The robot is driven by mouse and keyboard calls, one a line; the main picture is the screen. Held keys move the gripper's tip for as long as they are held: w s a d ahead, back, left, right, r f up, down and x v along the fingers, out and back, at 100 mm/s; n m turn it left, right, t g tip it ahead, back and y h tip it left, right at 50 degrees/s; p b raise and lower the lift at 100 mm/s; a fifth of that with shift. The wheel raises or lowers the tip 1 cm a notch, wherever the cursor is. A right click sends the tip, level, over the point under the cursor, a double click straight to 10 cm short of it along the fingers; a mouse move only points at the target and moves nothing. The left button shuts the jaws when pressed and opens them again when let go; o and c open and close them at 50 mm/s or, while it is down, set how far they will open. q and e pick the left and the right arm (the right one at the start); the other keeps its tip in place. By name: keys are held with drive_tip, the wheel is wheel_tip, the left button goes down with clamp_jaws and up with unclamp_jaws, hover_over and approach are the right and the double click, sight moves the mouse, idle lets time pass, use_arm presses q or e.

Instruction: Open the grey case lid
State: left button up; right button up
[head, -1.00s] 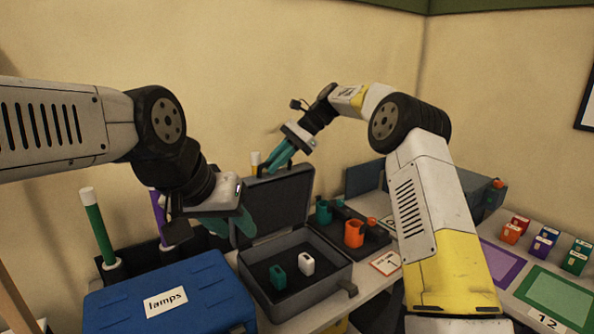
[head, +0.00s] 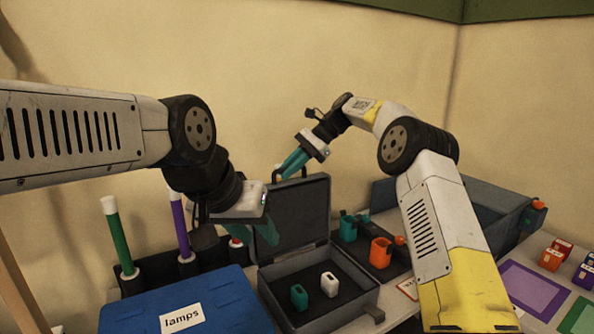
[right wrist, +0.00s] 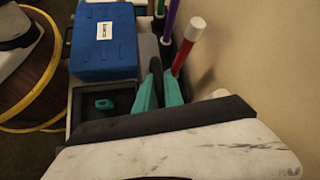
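The grey case stands open, its lid (head: 300,212) upright at the back of its base (head: 352,303). A teal block (head: 299,297) and a white block (head: 329,285) stand inside the base. My right gripper (head: 281,173) has its teal fingers at the top edge of the lid, apart with a gap between them. In the right wrist view its fingers (right wrist: 160,100) show beside the case's dark interior (right wrist: 88,118). My left gripper (head: 260,236) is at the lid's left side, fingers apart; its own wrist partly hides them. Contact with the lid cannot be told.
A blue case labelled "lamps" (head: 215,290) sits left of the grey case. Green (head: 113,240) and purple (head: 180,228) tubes stand behind it. Teal (head: 348,228) and orange (head: 380,252) cups stand on a dark tray to the right. A grey bin (head: 490,205) is farther right.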

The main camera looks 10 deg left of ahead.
drive_tip(key=o, duration=0.4)
drive_tip(key=shift+r, duration=0.1)
wheel_tip(320, 180, up, 3)
drive_tip(key=shift+r, duration=0.2)
drive_tip(key=s+d, duration=0.1)
drive_tip(key=s, duration=0.4)
drive_tip(key=s+d+r, duration=0.1)
drive_tip(key=s, duration=0.4)
drive_tip(key=s+d, duration=0.1)
drive_tip(key=s, duration=0.4)
drive_tip(key=shift+s+d+r, duration=0.15)
drive_tip(key=shift+s+d, duration=0.15)
drive_tip(key=shift+s, duration=0.05)
drive_tip(key=s+d+f+n+t+h, duration=0.1)
drive_tip(key=s+d+n+t+h, duration=0.1)
drive_tip(key=s+d, duration=0.4)
drive_tip(key=s+d+f+n+t+h, duration=0.1)
drive_tip(key=s+d+n+t, duration=0.3)
drive_tip(key=d, duration=0.7)
drive_tip(key=s+d+f+n+t+h, duration=0.1)
drive_tip(key=s+d+n+t+h, duration=0.2)
drive_tip(key=s+d, duration=0.6)
drive_tip(key=shift+f+n+t, duration=0.3)
drive_tip(key=shift+t, duration=0.1)
